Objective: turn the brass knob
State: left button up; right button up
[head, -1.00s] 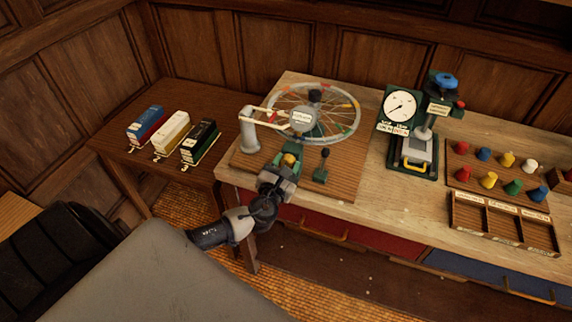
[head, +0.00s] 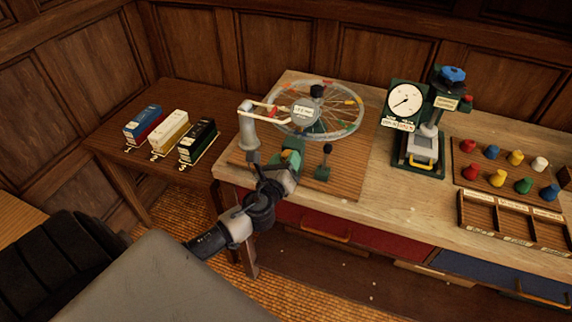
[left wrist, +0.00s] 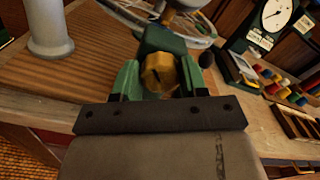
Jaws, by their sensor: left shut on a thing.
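The brass knob (left wrist: 160,73) shows in the left wrist view as a yellow, faceted piece on a dark green housing (left wrist: 160,40). My left gripper (left wrist: 158,82) has its green fingers on both sides of the knob and is shut on it. In the head view my left gripper (head: 287,162) is at the front of the wheel stand's wooden base (head: 340,180) and hides the knob. Behind it is a spoked wheel (head: 350,128) with coloured marks. My right gripper is in neither view.
A grey post (head: 247,132) stands just left of the gripper, and a small black-knobbed lever (head: 325,160) just right. A dial gauge (head: 405,101), coloured pegs (head: 498,178) and a sectioned tray (head: 480,213) are further right. Model wagons (head: 169,132) stand on the left table.

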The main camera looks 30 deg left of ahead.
pick_arm(q)
jog(key=n+b, duration=0.1)
jog(key=n, duration=0.2)
jog(key=n+b, duration=0.1)
jog(key=n, duration=0.3)
jog(key=shift+a+f, duration=0.1)
jog(key=shift+f, duration=0.1)
jog(key=n+b, duration=0.1)
jog(key=n, duration=0.3)
jog(key=shift+f+n+p, duration=0.15)
jog(key=shift+n+p, duration=0.55)
jog(key=shift+n, duration=3.25)
jog(key=shift+f+n+p, duration=0.1)
jog(key=shift+n+p, duration=0.6)
jog(key=shift+n, duration=3.25)
jog(key=shift+n, duration=0.3)
jog(key=o, duration=0.9)
